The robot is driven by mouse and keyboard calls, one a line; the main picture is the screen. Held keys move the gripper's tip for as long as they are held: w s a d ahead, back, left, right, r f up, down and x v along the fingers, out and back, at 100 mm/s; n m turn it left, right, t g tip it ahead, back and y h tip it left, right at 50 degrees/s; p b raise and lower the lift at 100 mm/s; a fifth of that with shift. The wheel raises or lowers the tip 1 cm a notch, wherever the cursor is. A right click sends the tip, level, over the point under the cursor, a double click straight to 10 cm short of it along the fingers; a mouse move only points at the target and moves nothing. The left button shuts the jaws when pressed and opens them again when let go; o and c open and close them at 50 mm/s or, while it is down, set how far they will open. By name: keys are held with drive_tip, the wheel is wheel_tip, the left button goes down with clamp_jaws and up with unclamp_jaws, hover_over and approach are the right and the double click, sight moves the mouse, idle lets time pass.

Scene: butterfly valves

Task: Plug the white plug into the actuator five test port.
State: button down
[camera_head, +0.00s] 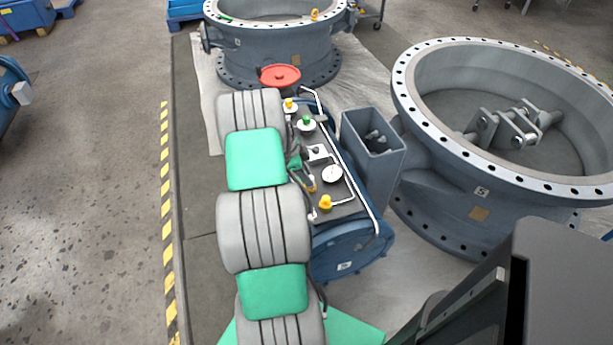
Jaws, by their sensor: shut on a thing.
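The actuator is a blue body in the middle of the view, with a dark panel (340,192) on top. The panel carries a white-faced gauge (332,174), a green knob (307,123) and yellow knobs (325,202). A small white fitting (318,153) sits among the panel parts; I cannot tell whether it is the white plug. I cannot make out the test port or any number on the actuator. My grey and green arm covers the actuator's left side. I cannot make out my gripper; the arm hides that area.
A large flanged valve ring (497,165) stands at right, and another ring (272,45) at the back. A red handwheel (280,76) rises behind the actuator. A blue-grey open box (375,160) and a white rail (345,160) flank the panel. Open floor (85,180) lies left.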

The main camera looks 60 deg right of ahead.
drive_tip(key=shift+f+b, duration=0.4)
drive_tip(key=shift+f, duration=0.05)
idle(0.4)
drive_tip(key=c, duration=0.7)
unclamp_jaws()
drive_tip(key=shift+o, duration=0.2)
drive_tip(key=shift+r, duration=0.1)
drive_tip(key=shift+r+p, duration=1.85)
drive_tip(key=shift+r, duration=1.9)
